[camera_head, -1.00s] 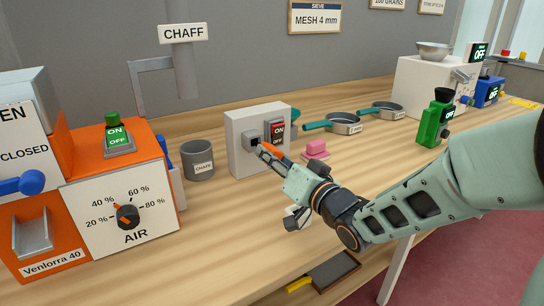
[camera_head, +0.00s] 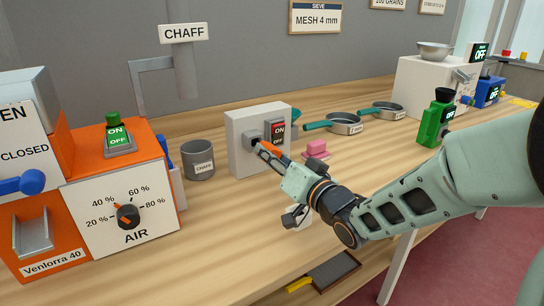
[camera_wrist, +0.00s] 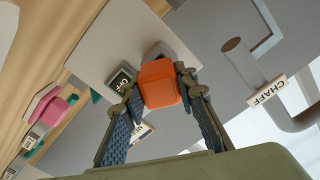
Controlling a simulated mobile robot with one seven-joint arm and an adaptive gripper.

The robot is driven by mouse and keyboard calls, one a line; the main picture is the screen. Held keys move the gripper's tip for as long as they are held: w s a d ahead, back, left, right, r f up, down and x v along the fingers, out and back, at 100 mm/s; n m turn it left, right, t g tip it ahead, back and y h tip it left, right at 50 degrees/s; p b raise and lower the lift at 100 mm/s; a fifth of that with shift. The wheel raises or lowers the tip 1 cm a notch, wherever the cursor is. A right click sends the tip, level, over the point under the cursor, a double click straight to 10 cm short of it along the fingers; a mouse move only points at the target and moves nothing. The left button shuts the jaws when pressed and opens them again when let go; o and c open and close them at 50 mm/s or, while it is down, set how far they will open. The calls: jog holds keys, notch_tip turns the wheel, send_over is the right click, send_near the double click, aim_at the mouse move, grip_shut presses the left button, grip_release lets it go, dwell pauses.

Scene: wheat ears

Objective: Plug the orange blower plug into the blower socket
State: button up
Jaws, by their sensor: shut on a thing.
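The orange blower plug (camera_wrist: 160,83) is held between the two fingers of my gripper (camera_wrist: 155,98) in the wrist view. In the head view the plug (camera_head: 265,144) is partly covered by my gripper (camera_head: 262,149). The grey blower socket (camera_head: 250,141) sits on the front of a white box (camera_head: 240,157), left of its ON/OFF switch (camera_head: 277,132). The plug is right in front of the socket. In the wrist view the socket (camera_wrist: 155,49) shows partly behind the plug. Whether the plug's front is inside the socket is hidden.
A grey chaff cup (camera_head: 199,165) and the orange machine (camera_head: 85,215) stand to the left. A pink block (camera_head: 316,148) and teal-handled sieves (camera_head: 343,127) are to the right. The wooden table (camera_head: 225,235) in front is mostly clear.

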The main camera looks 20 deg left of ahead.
jog(key=shift+b+x, duration=0.35)
jog(key=shift+x, duration=1.3)
jog(key=o, duration=1.2)
jog(key=shift+o, duration=0.2)
